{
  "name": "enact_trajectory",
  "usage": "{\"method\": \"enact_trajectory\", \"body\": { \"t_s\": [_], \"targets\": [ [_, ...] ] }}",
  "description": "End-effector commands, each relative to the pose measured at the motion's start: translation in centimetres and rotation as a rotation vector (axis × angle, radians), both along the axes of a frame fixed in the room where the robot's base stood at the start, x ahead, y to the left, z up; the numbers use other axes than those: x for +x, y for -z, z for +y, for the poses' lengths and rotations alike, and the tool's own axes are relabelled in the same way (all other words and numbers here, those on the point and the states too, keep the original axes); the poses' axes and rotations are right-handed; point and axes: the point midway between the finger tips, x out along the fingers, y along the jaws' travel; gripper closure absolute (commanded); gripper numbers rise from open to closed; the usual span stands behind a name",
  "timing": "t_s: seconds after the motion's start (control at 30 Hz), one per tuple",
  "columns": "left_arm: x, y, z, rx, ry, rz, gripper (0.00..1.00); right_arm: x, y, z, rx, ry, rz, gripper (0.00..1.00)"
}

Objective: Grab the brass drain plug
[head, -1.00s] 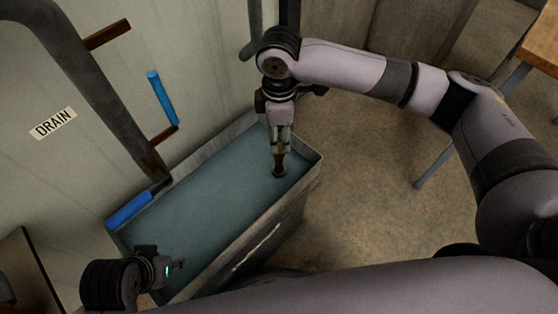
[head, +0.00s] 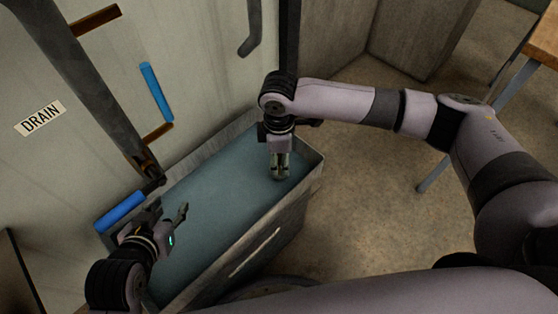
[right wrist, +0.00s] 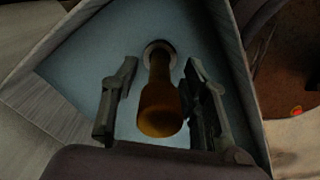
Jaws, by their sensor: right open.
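The brass drain plug (right wrist: 160,108) stands in the basin in the right wrist view, a brown-orange, rounded upright piece with its far end at a pale ring on the basin floor. My right gripper (right wrist: 161,75) is open, with one finger on each side of the plug and a visible gap at least on the left. In the head view, my right gripper (head: 280,172) points down into the far right end of the basin and largely hides the plug. My left gripper (head: 178,218) is over the basin's near left part, away from the plug; its finger opening is unclear.
The grey metal basin (head: 305,180) has raised walls close around my right gripper. A dark pipe (head: 95,95) and blue handles (head: 157,92) (head: 120,212) lie along the left wall by a DRAIN label (head: 40,119). A wooden table (head: 543,45) stands far right.

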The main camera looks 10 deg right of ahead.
Motion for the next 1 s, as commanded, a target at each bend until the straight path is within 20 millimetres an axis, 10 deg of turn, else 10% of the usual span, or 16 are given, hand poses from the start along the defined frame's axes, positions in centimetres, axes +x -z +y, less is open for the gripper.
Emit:
{"method": "enact_trajectory", "body": {
  "t_s": [0.3,1.0],
  "targets": [
    [0.27,-0.27,-0.12,-0.004,0.001,-0.018,0.60,-0.01,0.20,0.02,0.001,0.000,0.000,0.60],
    [0.26,-0.22,-0.07,-0.003,0.000,-0.016,0.60,0.02,0.16,0.03,0.001,0.000,0.000,1.00]
  ]
}}
